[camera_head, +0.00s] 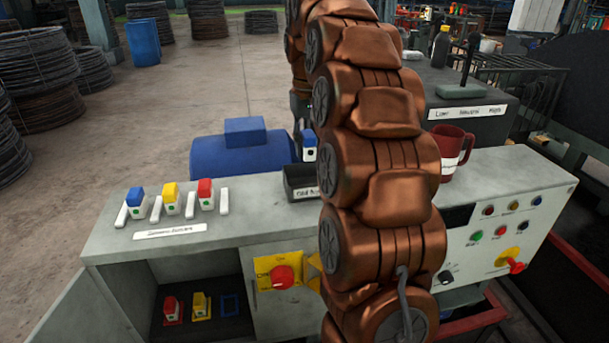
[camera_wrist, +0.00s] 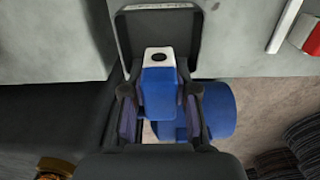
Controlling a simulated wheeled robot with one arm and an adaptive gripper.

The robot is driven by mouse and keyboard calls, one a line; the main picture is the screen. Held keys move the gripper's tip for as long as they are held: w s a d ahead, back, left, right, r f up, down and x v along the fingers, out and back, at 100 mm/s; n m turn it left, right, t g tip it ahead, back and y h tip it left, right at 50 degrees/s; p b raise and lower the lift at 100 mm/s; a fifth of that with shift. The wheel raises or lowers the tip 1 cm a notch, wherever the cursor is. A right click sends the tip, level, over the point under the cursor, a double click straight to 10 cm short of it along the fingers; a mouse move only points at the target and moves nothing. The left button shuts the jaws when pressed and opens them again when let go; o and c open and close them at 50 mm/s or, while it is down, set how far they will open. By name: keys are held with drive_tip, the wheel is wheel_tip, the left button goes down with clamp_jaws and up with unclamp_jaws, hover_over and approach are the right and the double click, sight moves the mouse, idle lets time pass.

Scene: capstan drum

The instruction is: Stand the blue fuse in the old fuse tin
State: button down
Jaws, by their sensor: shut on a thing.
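The blue fuse (camera_head: 309,137), blue on top with a white lower body, is held roughly upright above the tin, close to its back edge. In the wrist view the fuse (camera_wrist: 158,92) sits between the two fingers of my gripper (camera_wrist: 160,100), which is shut on it. The old fuse tin (camera_head: 289,184) is a dark open box on the bench; my arm hides its right part. The tin (camera_wrist: 188,38) also shows behind the fuse in the wrist view. The gap between fuse and tin is hard to judge.
Another blue fuse (camera_head: 136,196), a yellow fuse (camera_head: 171,196) and a red fuse (camera_head: 206,193) stand on the bench's left part. A red mug (camera_head: 450,155) stands right of my arm. The open cabinet below holds a red fuse (camera_head: 171,308) and a yellow fuse (camera_head: 200,304).

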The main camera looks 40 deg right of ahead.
sight(308, 134)
drive_tip(key=shift+f+p, duration=1.2)
drive_tip(key=shift+f, duration=3)
drive_tip(key=shift+f, duration=0.1)
drive_tip(key=c, duration=0.9)
unclamp_jaws()
drive_tip(key=shift+r+b, duration=1.1)
drive_tip(key=shift+r, duration=2.95)
drive_tip(key=shift+r+p, duration=0.35)
drive_tip(key=shift+r, duration=1.75)
drive_tip(key=shift+a, duration=0.1)
